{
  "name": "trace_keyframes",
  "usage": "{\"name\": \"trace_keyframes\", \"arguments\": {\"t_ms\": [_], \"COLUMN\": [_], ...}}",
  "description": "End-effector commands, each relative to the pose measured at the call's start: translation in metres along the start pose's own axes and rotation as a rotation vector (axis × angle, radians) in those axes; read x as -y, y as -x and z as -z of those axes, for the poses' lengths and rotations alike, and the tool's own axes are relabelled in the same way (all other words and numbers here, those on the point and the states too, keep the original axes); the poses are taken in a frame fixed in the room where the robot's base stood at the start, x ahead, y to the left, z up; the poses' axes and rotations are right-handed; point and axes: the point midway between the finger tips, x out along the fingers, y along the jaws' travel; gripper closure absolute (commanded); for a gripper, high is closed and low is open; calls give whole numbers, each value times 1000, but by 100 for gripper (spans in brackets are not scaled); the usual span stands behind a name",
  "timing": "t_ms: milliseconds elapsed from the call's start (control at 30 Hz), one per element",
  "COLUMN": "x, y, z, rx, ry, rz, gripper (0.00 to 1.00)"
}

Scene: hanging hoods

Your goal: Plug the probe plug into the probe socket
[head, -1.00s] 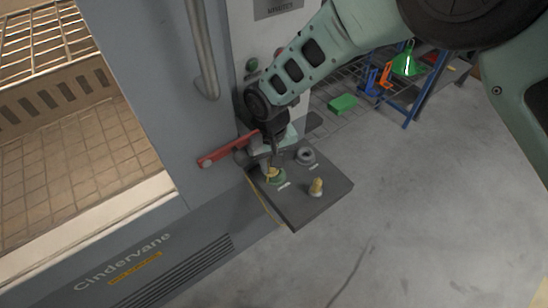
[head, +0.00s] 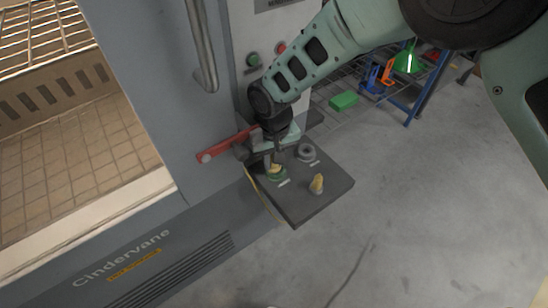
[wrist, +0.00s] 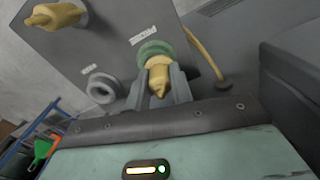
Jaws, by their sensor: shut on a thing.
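My gripper (wrist: 160,84) is shut on the yellow probe plug (wrist: 158,75), which shows between the two grey fingers in the wrist view. The plug lines up with a green-ringed socket (wrist: 155,48) on the dark shelf plate and meets or overlaps the ring. I cannot tell how deep it sits. In the head view the green-ringed socket (head: 277,175) is near the plate's left edge, with yellow showing at it just below my gripper (head: 274,161). A grey ring socket (head: 305,153) and a separate yellow plug-like piece (head: 316,184) are on the same plate.
The dark plate (head: 300,207) juts from the grey oven cabinet. A red lever handle (head: 224,147) is close left of my gripper. A yellow cable (wrist: 204,52) runs beside the green ring. A blue rack (head: 417,93) stands at the back; floor to the right is clear.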

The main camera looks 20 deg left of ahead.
Motion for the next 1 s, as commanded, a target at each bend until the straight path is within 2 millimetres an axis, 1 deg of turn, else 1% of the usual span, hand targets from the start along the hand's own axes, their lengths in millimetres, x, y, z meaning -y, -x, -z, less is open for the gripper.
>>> {"name": "trace_keyframes", "arguments": {"t_ms": [33,67,100,167,767,867,1000], "x": [11,11,11,10,4,3,-2], "y": [-9,-9,-9,-9,-4,1,15], "z": [-6,-6,-6,-6,-3,-2,-1], "rx": [10,10,10,10,6,5,5], "ry": [9,9,8,8,4,3,2], "rz": [14,14,14,13,6,5,6], "gripper": [100,100,69,53,52,52,52]}}
